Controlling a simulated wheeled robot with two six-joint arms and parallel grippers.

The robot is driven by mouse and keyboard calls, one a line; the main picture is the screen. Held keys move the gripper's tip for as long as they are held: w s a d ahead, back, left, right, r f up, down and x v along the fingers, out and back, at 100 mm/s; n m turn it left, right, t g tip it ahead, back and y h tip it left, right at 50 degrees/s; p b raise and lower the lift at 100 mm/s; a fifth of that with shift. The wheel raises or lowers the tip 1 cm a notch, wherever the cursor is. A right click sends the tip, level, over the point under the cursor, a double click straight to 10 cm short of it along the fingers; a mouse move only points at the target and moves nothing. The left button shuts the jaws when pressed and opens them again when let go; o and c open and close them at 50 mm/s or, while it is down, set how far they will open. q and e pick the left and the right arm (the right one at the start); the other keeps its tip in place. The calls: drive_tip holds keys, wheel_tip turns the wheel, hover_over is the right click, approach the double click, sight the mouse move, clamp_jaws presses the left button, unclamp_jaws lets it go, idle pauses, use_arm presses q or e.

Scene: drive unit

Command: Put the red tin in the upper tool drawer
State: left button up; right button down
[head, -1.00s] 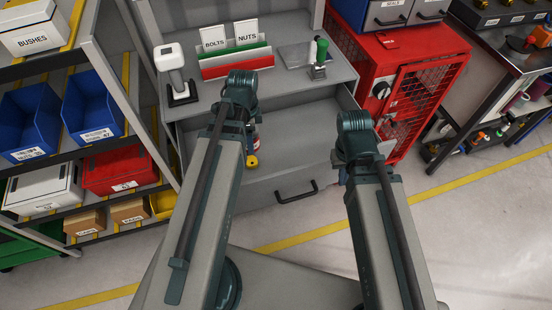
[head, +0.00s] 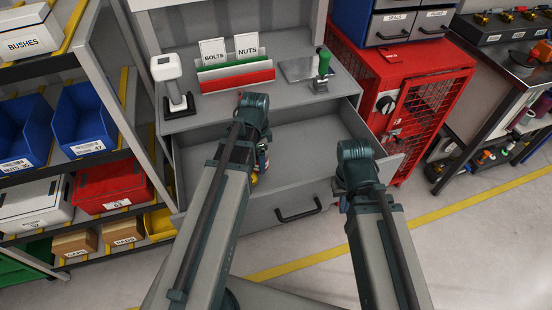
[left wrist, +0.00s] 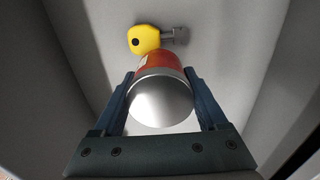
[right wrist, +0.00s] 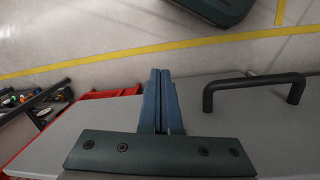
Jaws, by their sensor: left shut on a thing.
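The red tin (left wrist: 158,60) has a bare metal end facing the left wrist camera. My left gripper (left wrist: 159,76) is shut around its sides. The upper tool drawer (head: 310,145) is pulled open in the grey cabinet. In the left wrist view the tin is between the drawer's walls, close to a yellow thing with a grey stub (left wrist: 146,40). I cannot tell whether the tin touches the drawer floor. In the head view my left arm mostly hides the tin and gripper.
On the cabinet top stand a bolts and nuts holder (head: 235,75), a white-headed device (head: 170,82) and a green-handled tool (head: 322,68). A red mesh locker (head: 415,95) stands at the right. Shelves with bins (head: 90,120) stand at the left. The drawer's right part is clear.

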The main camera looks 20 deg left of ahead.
use_arm(q)
hover_over(276, 165)
drive_tip(key=shift+s+a+f, duration=0.3)
drive_tip(key=f+b, duration=0.3)
drive_tip(key=b, duration=0.1)
drive_tip(key=shift+w+d+f, duration=0.3)
drive_tip(key=shift+w, duration=0.1)
drive_tip(key=shift+f, duration=0.25)
drive_tip(key=o, duration=1.5)
drive_tip(key=shift+r, duration=0.15)
drive_tip(key=shift+r, duration=0.15)
wheel_tip(276, 165, up, 12)
drive_tip(key=p, duration=1.2)
